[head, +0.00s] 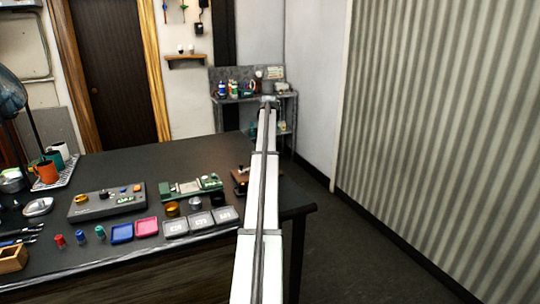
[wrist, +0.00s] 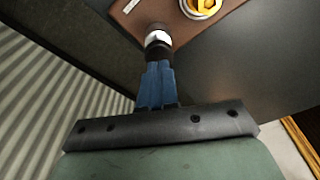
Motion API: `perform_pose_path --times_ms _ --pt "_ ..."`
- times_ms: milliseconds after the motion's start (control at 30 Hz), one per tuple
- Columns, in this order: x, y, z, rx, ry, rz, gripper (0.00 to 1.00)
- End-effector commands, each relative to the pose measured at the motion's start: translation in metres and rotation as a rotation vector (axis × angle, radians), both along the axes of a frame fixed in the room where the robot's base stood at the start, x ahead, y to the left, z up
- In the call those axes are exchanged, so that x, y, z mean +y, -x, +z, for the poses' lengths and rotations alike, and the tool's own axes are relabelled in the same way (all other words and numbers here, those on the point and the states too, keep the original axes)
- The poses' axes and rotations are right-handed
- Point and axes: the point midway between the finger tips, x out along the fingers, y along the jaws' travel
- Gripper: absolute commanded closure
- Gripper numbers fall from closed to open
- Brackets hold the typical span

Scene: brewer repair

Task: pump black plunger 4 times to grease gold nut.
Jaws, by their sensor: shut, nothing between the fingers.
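In the wrist view the blue fingers of my gripper (wrist: 158,68) are shut and empty. Their tips are right at the black plunger (wrist: 157,52), overlapping it in the picture; I cannot tell whether they touch. Below the black part is a bright silver collar (wrist: 158,39). The gold nut (wrist: 205,5) sits in a pale round holder at the top edge, partly cut off. Plunger and holder stand on a brown board (wrist: 180,28). In the head view the board (head: 239,186) is at the table's right end, partly behind my arm; my gripper is hidden there.
The dark table (head: 160,155) holds a grey control box (head: 106,203), a green device (head: 190,187), and several small trays and coloured parts left of the board. The table's right edge is close to the board. A shelf (head: 255,100) stands behind.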

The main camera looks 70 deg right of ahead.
Motion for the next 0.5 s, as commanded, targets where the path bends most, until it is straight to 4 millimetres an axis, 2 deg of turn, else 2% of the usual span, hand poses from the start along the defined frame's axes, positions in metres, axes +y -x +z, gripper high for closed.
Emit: perform_pose_path --times_ms 500 --pt "0.000 0.000 -0.012 0.000 0.000 0.000 1.00"
